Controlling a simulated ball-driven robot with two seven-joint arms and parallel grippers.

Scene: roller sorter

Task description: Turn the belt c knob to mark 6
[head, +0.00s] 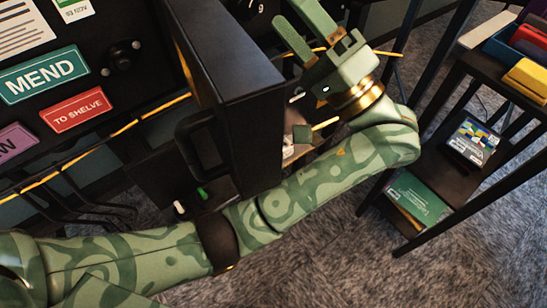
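My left gripper (287,12) is at the top middle of the head view, at the end of my green patterned arm, which crosses below the black box. Its two fingers point up and left with a dark gap between them, and I see nothing held there. Just left of the fingertips, part of a dark dial face with a white 9 (261,7) shows at the top edge. The rest of that dial is cut off, and I cannot tell which belt it belongs to. A black round knob (123,59) sits on the dark panel at the upper left. My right gripper is out of view.
A black box-like housing (248,100) with a handle stands between the panel and my forearm. Signs reading MEND (43,74) and TO SHELVE (75,109) are on the panel. A dark shelf stand (449,85) with books and coloured bins is at the right. Carpet lies below.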

